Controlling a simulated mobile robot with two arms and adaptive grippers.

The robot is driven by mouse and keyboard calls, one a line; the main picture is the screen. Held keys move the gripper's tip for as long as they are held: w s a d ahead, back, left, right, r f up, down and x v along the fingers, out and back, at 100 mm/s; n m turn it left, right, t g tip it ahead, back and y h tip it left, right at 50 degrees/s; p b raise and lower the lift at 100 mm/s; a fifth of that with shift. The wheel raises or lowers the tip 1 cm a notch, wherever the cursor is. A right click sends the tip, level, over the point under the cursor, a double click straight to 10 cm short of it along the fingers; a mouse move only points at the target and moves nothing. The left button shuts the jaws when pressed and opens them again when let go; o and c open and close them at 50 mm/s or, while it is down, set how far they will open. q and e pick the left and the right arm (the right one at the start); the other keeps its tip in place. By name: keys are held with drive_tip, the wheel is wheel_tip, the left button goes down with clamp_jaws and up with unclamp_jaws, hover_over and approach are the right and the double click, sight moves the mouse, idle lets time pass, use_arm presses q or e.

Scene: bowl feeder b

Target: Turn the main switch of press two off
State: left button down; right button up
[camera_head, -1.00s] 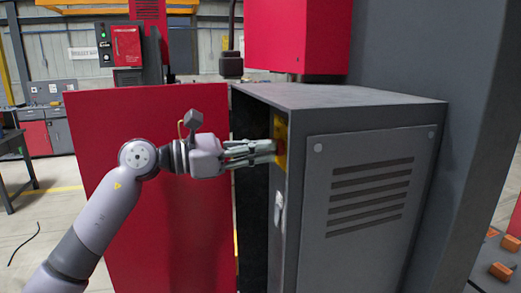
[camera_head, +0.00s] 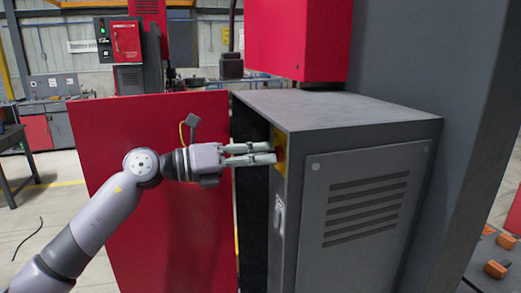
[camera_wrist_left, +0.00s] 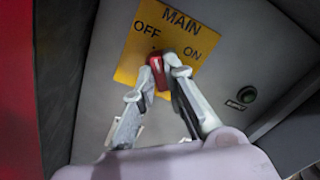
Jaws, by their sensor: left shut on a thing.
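The main switch is a red handle (camera_wrist_left: 157,72) on a yellow plate (camera_wrist_left: 150,32) marked MAIN, OFF and ON in the left wrist view. The plate (camera_head: 278,155) also shows edge-on in the head view, on the front of the grey cabinet. My left gripper (camera_head: 274,154) reaches it from the left, and in the left wrist view its fingers (camera_wrist_left: 163,80) are closed around the red handle. The handle's upper end lies below the lettering, between OFF and ON; the fingers partly hide it, so its exact setting is unclear. My right gripper is out of view.
The grey cabinet (camera_head: 365,205) has a vented side panel. A red door (camera_head: 120,235) stands open behind my left arm. A dark round button (camera_wrist_left: 246,94) sits right of the plate. A red machine housing (camera_head: 298,40) is above the cabinet.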

use_arm(q)
drive_tip(key=shift+r+n, duration=0.15)
drive_tip(key=shift+n, duration=0.35)
drive_tip(key=shift+p, duration=0.3)
drive_tip(key=c, duration=1.6)
unclamp_jaws()
drive_tip(key=shift+c, duration=0.2)
drive_tip(key=v, duration=1.2)
